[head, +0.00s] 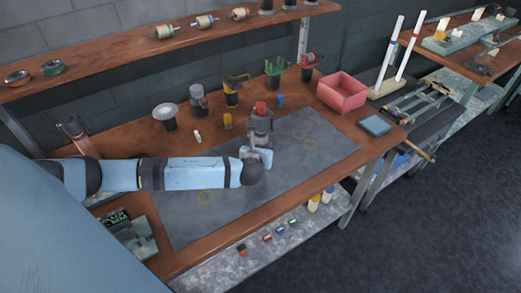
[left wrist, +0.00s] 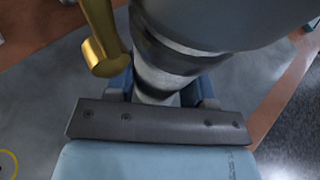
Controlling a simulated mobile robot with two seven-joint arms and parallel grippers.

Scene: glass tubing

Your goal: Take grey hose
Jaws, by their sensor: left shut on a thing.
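My left gripper (head: 257,153) is over the dark grey mat (head: 310,155), at the middle of the workbench. It is shut on a grey, banded, roughly cylindrical piece (head: 261,124) with a red top, which stands up above the jaws. In the left wrist view this grey piece (left wrist: 170,60) sits between the blue fingertips, and a brass-coloured part (left wrist: 103,50) sticks out beside it. I cannot tell a separate grey hose apart from this piece. My right gripper is not in view.
Behind the mat stand a white-topped funnel-like piece (head: 166,113), a grey canister (head: 198,100), a yellow and black tool (head: 233,92) and dark cups with tools. A pink bin (head: 342,94) and a blue pad (head: 375,125) are at the right. The mat's right part is clear.

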